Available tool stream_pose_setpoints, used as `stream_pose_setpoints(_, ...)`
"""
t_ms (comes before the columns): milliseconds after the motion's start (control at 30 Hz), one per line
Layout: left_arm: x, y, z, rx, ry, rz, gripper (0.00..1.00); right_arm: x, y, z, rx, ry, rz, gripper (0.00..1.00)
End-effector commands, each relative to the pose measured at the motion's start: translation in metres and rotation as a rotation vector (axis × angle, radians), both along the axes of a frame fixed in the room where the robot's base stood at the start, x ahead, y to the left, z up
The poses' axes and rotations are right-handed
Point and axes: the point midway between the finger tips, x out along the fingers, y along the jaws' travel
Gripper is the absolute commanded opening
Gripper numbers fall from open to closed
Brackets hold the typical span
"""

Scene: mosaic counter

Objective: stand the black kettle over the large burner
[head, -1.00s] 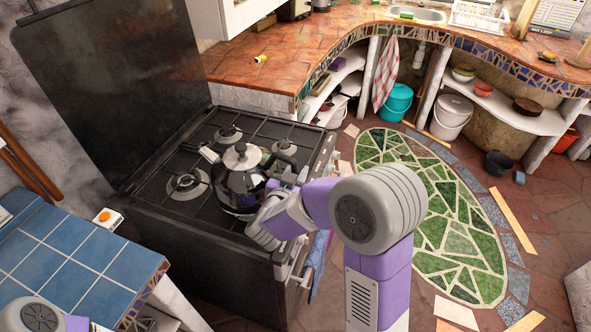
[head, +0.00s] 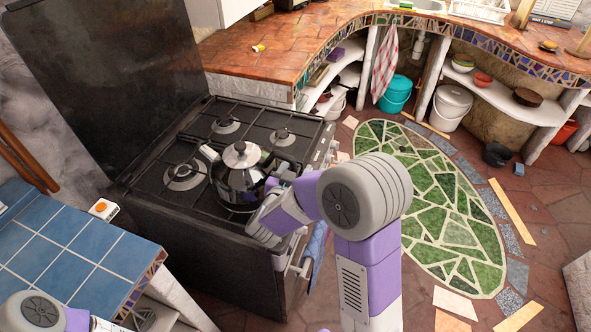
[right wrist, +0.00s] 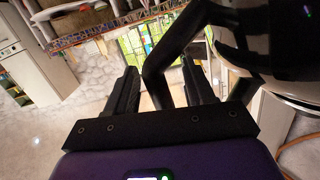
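The black kettle (head: 238,186), shiny with a steel lid, stands upright on the stove (head: 150,190) near its front edge. It hides the grate under it. A wide burner (head: 184,175) shows bare to its left and looks the largest of those in sight. My right gripper (head: 274,184) is at the kettle's right side, by its handle. In the right wrist view the fingers of my right gripper (right wrist: 160,82) stand apart with the black handle (right wrist: 157,80) between them, gaps showing beside it. My left gripper is out of view; only part of my left arm shows.
Smaller burners sit at the back (head: 226,127) and right (head: 283,138) of the stove. The raised black stove lid (head: 110,70) stands behind. A blue tiled counter (head: 70,250) is at left, a terracotta counter (head: 270,65) behind right. A blue cloth (head: 317,250) hangs at the stove front.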

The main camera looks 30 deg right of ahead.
Motion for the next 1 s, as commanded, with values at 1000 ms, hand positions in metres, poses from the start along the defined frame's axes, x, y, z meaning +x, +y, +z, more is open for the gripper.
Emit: stream_pose_setpoints(1000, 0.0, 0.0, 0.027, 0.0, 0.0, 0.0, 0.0, -0.08, 0.088, 0.02, 0.0, 0.0, 0.0, 0.53)
